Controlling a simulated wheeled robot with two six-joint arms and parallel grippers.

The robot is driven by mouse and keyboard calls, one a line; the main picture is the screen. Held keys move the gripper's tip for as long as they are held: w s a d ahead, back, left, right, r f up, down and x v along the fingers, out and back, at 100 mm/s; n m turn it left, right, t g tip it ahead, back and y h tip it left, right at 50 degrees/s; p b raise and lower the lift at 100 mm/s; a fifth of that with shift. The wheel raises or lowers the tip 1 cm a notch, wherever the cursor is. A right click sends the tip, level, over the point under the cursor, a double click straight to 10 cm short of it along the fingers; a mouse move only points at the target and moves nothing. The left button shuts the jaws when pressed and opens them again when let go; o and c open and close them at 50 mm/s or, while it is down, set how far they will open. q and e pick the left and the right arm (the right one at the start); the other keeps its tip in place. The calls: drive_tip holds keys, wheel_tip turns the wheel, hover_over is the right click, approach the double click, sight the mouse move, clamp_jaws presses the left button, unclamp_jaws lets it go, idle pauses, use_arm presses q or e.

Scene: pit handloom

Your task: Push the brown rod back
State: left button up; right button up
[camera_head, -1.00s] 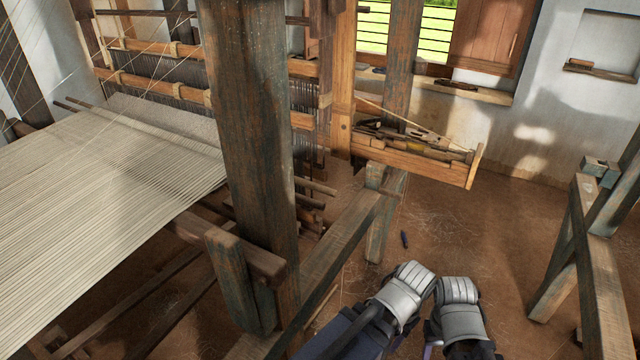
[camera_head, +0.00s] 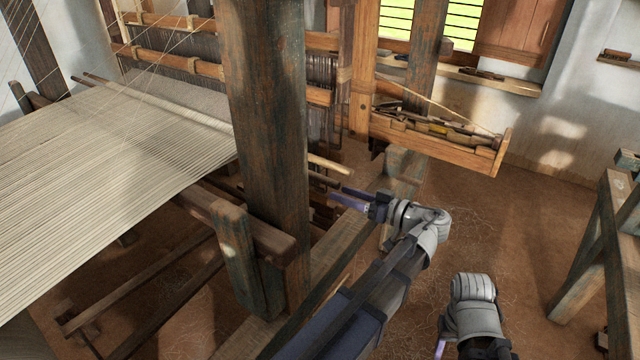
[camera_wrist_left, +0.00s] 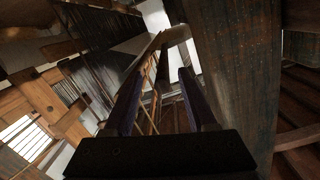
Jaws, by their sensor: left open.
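Several brown rods stick out to the right from behind the big upright post in the head view. The uppermost rod (camera_head: 329,163) has a pale, lit end; a darker rod (camera_head: 323,180) lies just below it. I cannot tell which one the task means. My left gripper (camera_head: 343,196) is open, its fingers pointing left toward the rod ends, slightly below and right of them. In the left wrist view the two dark fingers (camera_wrist_left: 170,65) are apart, with a pale wooden rod end (camera_wrist_left: 177,34) near their tips; contact is unclear. My right gripper (camera_head: 440,347) shows only partly at the bottom.
The thick upright post (camera_head: 265,150) stands left of my left gripper and hides part of the rods. A slanting beam (camera_head: 325,275) runs below my left arm. A wooden tray (camera_head: 435,143) with tools sits beyond. Open floor (camera_head: 530,230) lies to the right.

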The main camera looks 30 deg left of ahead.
sight(320, 175)
use_arm(q)
drive_tip(key=shift+n+y, duration=0.5)
drive_tip(key=shift+n, duration=0.1)
drive_tip(key=shift+w+a+r, duration=0.15)
drive_tip(key=shift+a+r, duration=0.15)
drive_tip(key=shift+a, duration=1.05)
drive_tip(key=shift+w+a+r, duration=0.2)
drive_tip(key=shift+a+r, duration=0.05)
drive_tip(key=shift+a, duration=1.1)
drive_tip(key=shift+w+a+r, duration=0.15)
drive_tip(key=shift+a+r, duration=0.15)
drive_tip(key=shift+a, duration=1.05)
drive_tip(key=shift+c, duration=0.4)
clamp_jaws()
